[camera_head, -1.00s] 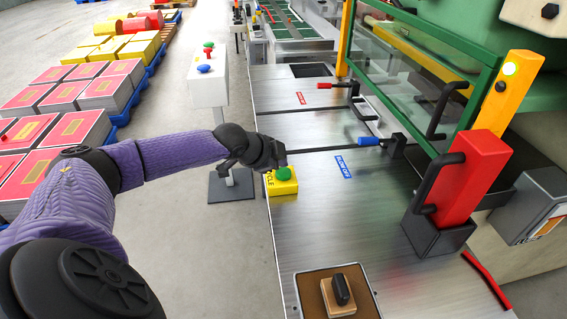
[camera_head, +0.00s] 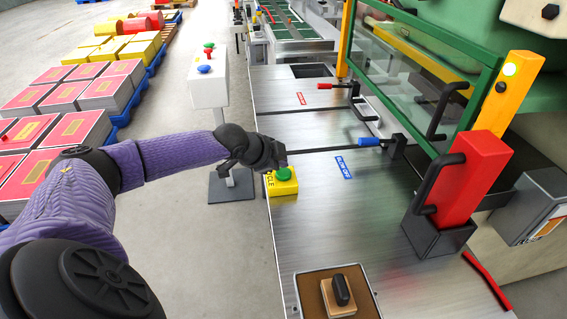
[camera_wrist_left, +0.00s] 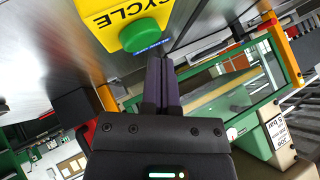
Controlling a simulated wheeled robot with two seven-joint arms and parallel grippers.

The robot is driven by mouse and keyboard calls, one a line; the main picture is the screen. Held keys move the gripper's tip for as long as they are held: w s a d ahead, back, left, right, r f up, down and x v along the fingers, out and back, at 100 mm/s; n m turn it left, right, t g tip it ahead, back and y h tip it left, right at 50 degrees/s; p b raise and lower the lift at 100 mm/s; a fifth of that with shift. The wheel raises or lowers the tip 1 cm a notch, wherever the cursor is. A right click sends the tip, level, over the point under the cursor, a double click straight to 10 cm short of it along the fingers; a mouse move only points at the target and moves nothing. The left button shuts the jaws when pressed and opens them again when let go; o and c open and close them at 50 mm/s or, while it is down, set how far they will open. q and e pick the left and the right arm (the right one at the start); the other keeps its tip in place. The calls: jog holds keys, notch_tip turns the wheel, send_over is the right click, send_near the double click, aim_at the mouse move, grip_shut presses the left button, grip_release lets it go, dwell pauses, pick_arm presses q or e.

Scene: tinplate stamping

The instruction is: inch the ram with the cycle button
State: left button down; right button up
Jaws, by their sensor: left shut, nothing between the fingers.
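The yellow cycle button box (camera_head: 284,187) with its green button (camera_head: 284,174) sits on the left edge of the steel press table. It also shows at the top of the left wrist view, with the green button (camera_wrist_left: 139,36) and the black word CYCLE. My left gripper (camera_head: 281,160) is at the back side of the box, very close to the green button. In the left wrist view its shut, empty fingers (camera_wrist_left: 160,72) end just beside the button. I cannot tell whether they touch it. My right gripper is not in view. The ram itself cannot be made out.
A green-framed guard (camera_head: 420,62) stands at the right. A red block (camera_head: 470,178) in a dark holder and a blue-handled lever (camera_head: 369,142) stand on the table (camera_head: 330,225). A white pedestal box (camera_head: 208,88) stands left of it. The table's middle is clear.

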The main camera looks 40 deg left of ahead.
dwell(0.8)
pick_arm(q)
jog(key=shift+f, duration=0.4)
